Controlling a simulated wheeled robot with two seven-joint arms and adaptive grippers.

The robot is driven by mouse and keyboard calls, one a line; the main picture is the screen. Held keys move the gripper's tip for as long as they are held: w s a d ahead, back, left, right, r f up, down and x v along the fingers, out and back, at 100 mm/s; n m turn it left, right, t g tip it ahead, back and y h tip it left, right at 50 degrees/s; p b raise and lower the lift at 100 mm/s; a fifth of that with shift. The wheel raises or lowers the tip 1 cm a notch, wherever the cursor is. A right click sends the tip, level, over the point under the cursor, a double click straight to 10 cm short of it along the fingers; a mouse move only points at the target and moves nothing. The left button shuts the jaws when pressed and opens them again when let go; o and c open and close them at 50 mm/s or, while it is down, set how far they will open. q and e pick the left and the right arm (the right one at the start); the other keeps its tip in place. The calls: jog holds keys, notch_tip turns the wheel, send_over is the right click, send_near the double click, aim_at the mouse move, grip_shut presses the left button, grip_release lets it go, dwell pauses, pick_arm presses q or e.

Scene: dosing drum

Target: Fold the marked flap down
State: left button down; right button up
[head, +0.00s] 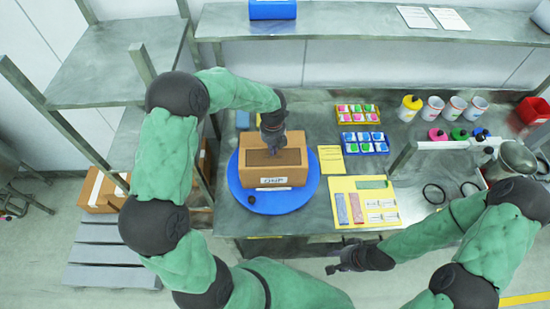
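A brown cardboard box (290,172) stands on a round blue turntable (308,193). A dark, rectangular area shows on its top, and a white label with dark print (271,181) is on its front. I cannot make out which part is the marked flap. My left gripper (273,148) points down over the back half of the box top and hides part of it; contact and finger opening are too small to tell. My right gripper (334,268) is in front of the table's front edge, away from the box; its fingers are too small to judge.
A yellow mat (345,187) with strips and small parts lies right of the turntable. Yellow (358,114) and blue (364,143) trays of colored items stand behind it. Cups and bottles (433,108) stand back right. A shelf post (192,130) rises left of the box.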

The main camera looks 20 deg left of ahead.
pick_arm(q)
jog(key=shift+f+b, duration=0.4)
jog(key=shift+f, duration=0.35)
jog(key=shift+r, duration=0.1)
notch_tip(320, 180, up, 8)
jog(key=p, duration=0.6)
jog(key=shift+p, duration=0.3)
jog(key=shift+s, duration=0.1)
dwell(0.4)
